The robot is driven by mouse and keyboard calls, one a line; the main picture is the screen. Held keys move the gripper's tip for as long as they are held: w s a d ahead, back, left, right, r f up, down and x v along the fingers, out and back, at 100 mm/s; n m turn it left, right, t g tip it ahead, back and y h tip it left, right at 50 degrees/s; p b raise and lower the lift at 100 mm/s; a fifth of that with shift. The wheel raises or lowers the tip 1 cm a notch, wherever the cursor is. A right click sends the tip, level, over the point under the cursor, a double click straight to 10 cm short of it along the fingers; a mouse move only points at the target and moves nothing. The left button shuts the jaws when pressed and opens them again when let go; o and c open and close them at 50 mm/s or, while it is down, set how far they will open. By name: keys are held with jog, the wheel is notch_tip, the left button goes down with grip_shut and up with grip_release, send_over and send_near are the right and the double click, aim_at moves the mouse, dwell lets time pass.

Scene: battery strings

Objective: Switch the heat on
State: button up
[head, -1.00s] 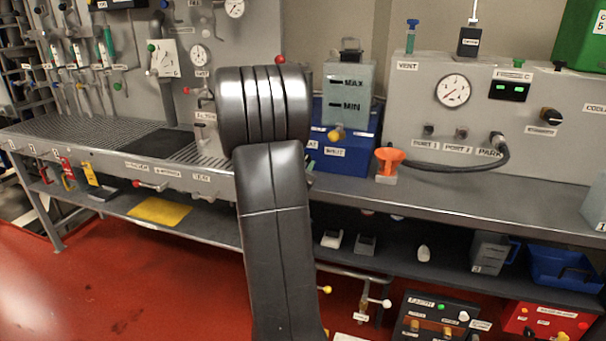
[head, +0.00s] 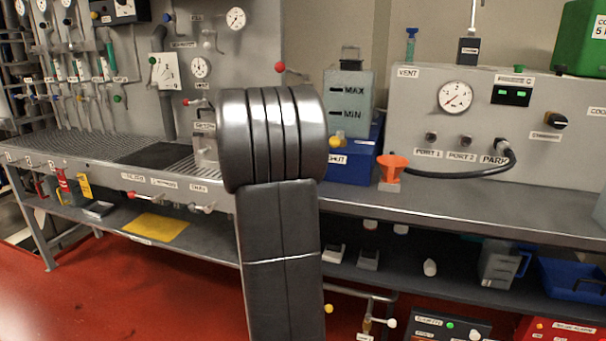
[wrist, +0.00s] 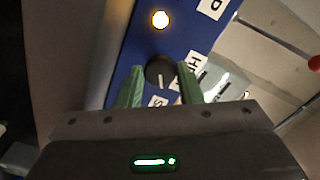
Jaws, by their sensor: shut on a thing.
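In the wrist view a dark round knob (wrist: 157,68) with a white pointer line sits on a blue panel (wrist: 128,55). The green fingers of my gripper (wrist: 160,74) stand on either side of the knob and are shut on it. The pointer line runs toward the bottom of the picture. White labels beside the knob are partly hidden; one begins with H, another with S. A lamp (wrist: 160,19) above the knob glows warm white. In the head view a blue box (head: 352,168) stands on the bench; my arm hides my gripper and the knob there.
A clear tank (head: 347,95) marked MAX and MIN stands above the blue box. A red ball (head: 280,67) sticks up behind my arm.

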dwell(0.3)
jog(key=o, duration=0.9)
jog(key=shift+o, duration=0.2)
jog(key=shift+s, duration=0.1)
jog(key=p+v, duration=0.1)
jog(key=v, duration=1.2)
jog(key=shift+s, duration=0.3)
jog(key=shift+w+a, duration=0.1)
jog(key=b+x, duration=0.1)
jog(key=x, duration=1.2)
jog(key=shift+w, duration=0.35)
